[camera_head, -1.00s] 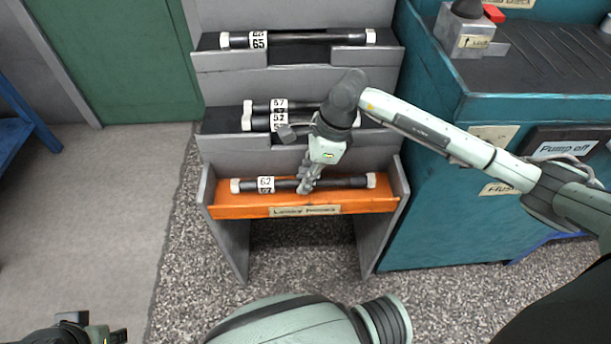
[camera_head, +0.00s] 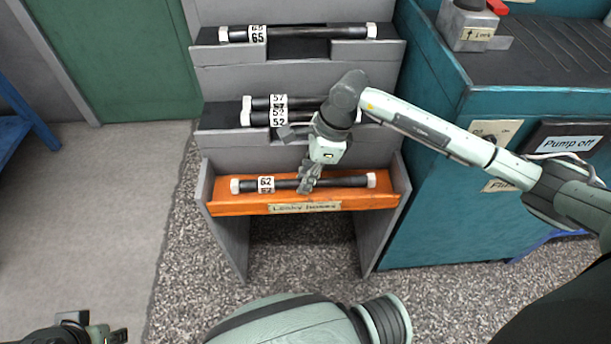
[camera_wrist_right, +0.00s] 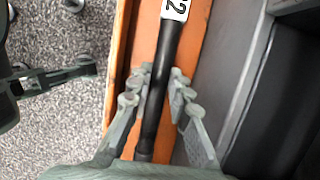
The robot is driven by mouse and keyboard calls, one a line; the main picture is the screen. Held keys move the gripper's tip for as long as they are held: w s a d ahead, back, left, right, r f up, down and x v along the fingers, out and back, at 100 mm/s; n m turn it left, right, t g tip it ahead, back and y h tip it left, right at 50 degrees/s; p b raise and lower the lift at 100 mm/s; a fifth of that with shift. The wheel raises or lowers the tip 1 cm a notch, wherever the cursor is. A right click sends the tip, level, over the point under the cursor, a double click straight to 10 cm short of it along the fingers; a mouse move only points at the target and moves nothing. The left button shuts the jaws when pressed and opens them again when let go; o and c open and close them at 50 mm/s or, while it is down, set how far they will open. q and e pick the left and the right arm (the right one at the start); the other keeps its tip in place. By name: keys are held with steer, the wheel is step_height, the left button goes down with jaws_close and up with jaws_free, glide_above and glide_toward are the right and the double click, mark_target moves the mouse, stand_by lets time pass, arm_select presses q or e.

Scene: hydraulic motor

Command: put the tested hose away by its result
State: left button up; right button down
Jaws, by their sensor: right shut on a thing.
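A black hose (camera_head: 345,181) with white end fittings and a white "62" tag lies level in the orange bottom tray (camera_head: 355,204), labelled "Leaky hoses". My right gripper (camera_head: 305,186) reaches down over the tray from above and is shut on this hose, a little right of its tag. In the right wrist view the hose (camera_wrist_right: 158,95) runs between the two fingers, with part of the tag at the top. My left gripper (camera_head: 98,334) is at the bottom left corner, cut by the frame edge and away from the rack; its jaws cannot be made out.
The grey rack's middle shelf (camera_head: 220,120) holds hoses tagged 57 and 52, partly behind my right wrist. The top shelf (camera_head: 215,56) holds a hose tagged 65. A teal bench (camera_head: 430,215) with a "Pump off" display (camera_head: 567,145) stands close on the right. Floor at left is clear.

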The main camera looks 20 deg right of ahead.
steer(key=shift+f, duration=0.1)
steer(key=c, duration=1.3)
jaws_free()
